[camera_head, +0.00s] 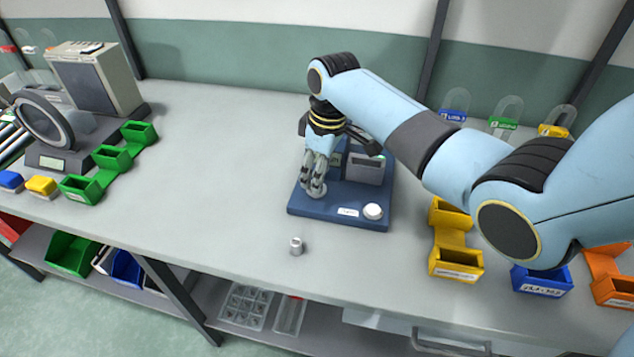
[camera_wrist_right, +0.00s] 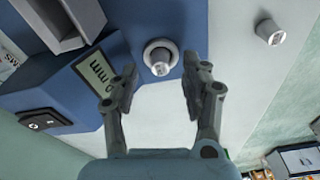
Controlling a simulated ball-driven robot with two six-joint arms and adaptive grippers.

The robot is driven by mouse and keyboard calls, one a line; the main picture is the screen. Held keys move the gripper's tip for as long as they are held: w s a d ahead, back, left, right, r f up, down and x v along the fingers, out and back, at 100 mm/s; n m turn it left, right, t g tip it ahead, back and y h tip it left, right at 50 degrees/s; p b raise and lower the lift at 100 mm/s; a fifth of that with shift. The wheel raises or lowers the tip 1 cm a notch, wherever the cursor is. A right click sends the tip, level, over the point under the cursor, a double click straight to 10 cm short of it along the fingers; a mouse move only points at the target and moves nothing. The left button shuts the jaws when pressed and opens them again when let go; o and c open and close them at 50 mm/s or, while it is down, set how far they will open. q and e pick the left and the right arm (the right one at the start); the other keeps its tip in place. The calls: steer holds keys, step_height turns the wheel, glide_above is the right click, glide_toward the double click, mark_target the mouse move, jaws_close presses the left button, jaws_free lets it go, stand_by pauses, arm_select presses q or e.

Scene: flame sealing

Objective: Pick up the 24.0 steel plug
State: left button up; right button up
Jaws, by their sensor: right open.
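A small steel plug (camera_head: 296,246) stands upright on the bench near the front edge; it also shows at the upper right of the right wrist view (camera_wrist_right: 270,32). A second steel plug (camera_wrist_right: 160,57) stands on a round seat on the blue gauge base (camera_head: 345,208). Markings on both plug tops are too small to read, so I cannot tell which is the 24.0 one. My right gripper (camera_head: 314,190) is open above the left part of the base. In the wrist view the fingers (camera_wrist_right: 158,90) lie either side of the seated plug, without visible contact. My left gripper is not in view.
Yellow bins (camera_head: 455,262) and a blue bin (camera_head: 542,280) stand to the right. Green bins (camera_head: 112,157) and a ring-shaped instrument (camera_head: 45,120) stand left.

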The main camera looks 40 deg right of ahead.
steer(key=shift+w+a+f, duration=0.1)
steer(key=shift+a+f, duration=0.05)
steer(key=shift+f, duration=0.7)
steer(key=c, duration=0.4)
jaws_close()
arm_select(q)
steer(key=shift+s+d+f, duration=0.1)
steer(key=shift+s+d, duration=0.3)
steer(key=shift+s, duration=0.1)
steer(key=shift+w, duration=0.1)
